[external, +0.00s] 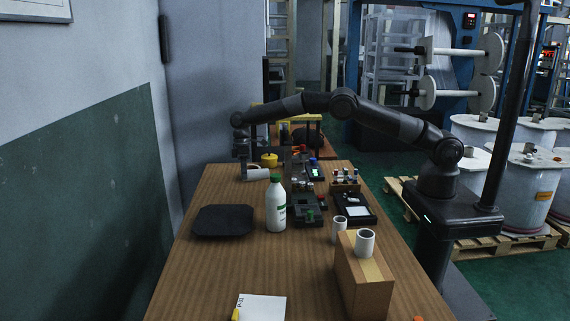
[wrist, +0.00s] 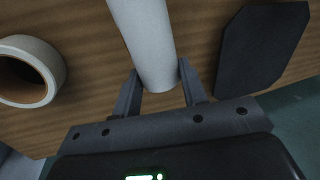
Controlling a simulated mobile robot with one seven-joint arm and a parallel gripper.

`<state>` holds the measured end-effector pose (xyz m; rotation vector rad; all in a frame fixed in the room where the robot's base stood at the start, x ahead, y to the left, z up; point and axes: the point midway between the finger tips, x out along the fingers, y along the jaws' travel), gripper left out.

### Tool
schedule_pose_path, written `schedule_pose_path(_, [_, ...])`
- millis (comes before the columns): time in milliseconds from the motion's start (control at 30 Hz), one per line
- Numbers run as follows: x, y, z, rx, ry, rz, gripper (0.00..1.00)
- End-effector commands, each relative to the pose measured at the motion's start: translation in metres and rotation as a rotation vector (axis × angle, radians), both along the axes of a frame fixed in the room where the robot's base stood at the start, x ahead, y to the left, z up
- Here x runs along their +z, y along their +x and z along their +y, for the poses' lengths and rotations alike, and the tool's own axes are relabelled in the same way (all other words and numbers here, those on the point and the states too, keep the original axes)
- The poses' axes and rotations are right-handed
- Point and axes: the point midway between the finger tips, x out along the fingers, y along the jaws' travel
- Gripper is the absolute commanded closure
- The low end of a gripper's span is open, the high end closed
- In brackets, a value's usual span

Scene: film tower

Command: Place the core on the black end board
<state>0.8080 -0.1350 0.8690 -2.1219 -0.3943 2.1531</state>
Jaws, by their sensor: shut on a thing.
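The core is a white cylinder (external: 257,174) lying on its side at the far left of the wooden table. It also shows in the wrist view as a long pale tube (wrist: 147,35). My gripper (external: 246,166) reaches down over it from above. In the wrist view, the fingers of my gripper (wrist: 158,75) are closed on both sides of the tube near its close end. The black end board (external: 223,221) lies flat and bare near the table's left edge, apart from the core. It also shows at the right of the wrist view (wrist: 262,48).
A white bottle with a green cap (external: 276,207) stands right of the board. A pale tape-like roll (wrist: 30,70) lies left of the tube. Two white cups or short tubes stand at right, one on a cardboard box (external: 362,285). Small devices (external: 308,213) crowd the middle.

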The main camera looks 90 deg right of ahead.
Motion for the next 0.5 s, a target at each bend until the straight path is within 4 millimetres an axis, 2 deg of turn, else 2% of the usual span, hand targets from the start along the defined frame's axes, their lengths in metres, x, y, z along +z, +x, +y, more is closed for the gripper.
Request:
schedule_pose_path(167, [0.017,-0.007,0.008,-0.013,-0.001,-0.002,0.88])
schedule_pose_path(267, [0.034,-0.017,0.017,-0.032,-0.002,-0.003,0.88])
schedule_pose_path(500, [0.076,-0.053,0.042,-0.079,-0.003,-0.003,0.88])
